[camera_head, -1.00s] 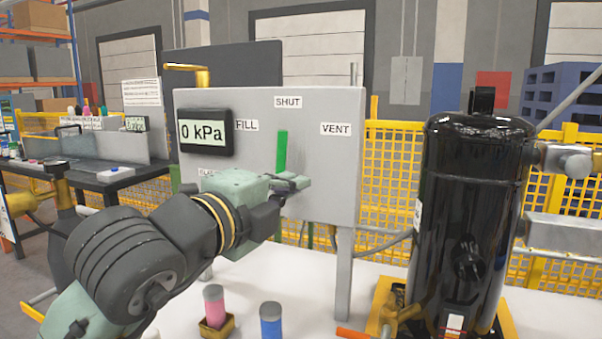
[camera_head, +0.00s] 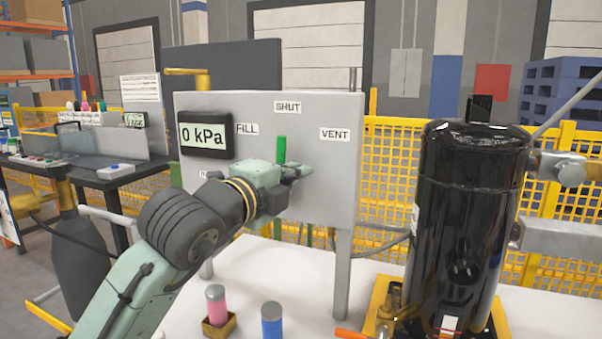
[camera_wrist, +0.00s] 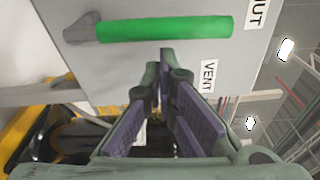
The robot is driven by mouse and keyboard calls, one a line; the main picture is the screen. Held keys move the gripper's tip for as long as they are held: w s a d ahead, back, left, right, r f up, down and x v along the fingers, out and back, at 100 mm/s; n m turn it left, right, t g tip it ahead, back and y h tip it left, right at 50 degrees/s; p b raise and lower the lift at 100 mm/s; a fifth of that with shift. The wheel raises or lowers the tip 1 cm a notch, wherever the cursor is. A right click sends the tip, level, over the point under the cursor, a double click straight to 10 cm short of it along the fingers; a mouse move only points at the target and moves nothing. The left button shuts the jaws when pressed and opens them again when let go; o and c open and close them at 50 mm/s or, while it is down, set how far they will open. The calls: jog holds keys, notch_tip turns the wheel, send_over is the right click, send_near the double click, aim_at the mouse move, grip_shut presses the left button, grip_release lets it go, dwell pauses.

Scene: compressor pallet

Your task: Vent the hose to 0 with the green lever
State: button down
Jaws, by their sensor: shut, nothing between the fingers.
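The green lever (camera_head: 281,149) stands upright on the grey panel (camera_head: 335,190), pointing at the SHUT label (camera_head: 287,107). In the wrist view the lever (camera_wrist: 165,30) lies across the top of the picture, with its dark pivot at its left end. The gauge (camera_head: 205,134) reads 0 kPa. The VENT label (camera_head: 335,134) is to the right of the lever and FILL to the left. My gripper (camera_head: 304,171) is shut and empty in front of the panel; its fingers (camera_wrist: 165,62) show apart from the lever, on its VENT side. It hides the lever's lower part in the head view.
A black compressor tank (camera_head: 462,220) stands on the right. A pink-bodied bottle (camera_head: 216,305) and a blue bottle (camera_head: 271,320) stand on the white surface (camera_head: 300,290) below the panel. Yellow mesh fencing (camera_head: 390,165) runs behind.

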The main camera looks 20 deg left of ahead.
jog(key=shift+a, duration=0.15)
jog(key=shift+a+r+n, duration=0.2)
jog(key=shift+a+n, duration=0.45)
jog(key=shift+n, duration=0.05)
jog(key=shift+d, duration=0.1)
